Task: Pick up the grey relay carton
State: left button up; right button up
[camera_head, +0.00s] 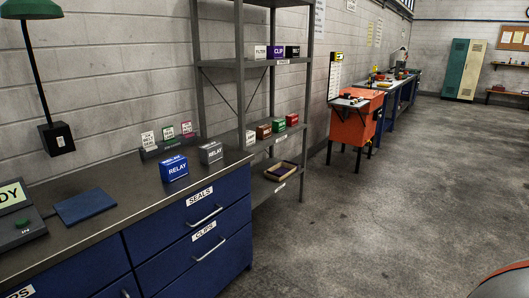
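The grey relay carton (211,153) stands upright on the dark worktop of the blue drawer bench (115,188), near its far right end. It carries the label RELAY. A blue carton (174,168), also labelled RELAY, stands just left of it and nearer to me, with a small gap between them. Neither of my grippers is in the view. An orange-red rounded shape at the lower right corner is cut off by the frame, and I cannot tell what it is.
Small label stands (167,139) are behind the cartons. A blue pad (85,206) and a device with a green button (22,223) lie left. A grey shelf rack (240,75) with small cartons adjoins the bench's right end. Open concrete floor (390,200) extends right.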

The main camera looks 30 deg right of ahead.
aim_at(210, 152)
jog(key=z, duration=0.55)
jog(key=i+l+u, duration=0.1)
jog(key=i+l, duration=0.7)
jog(key=i+l+u, duration=0.15)
jog(key=i+l, duration=0.6)
jog(key=l, duration=0.1)
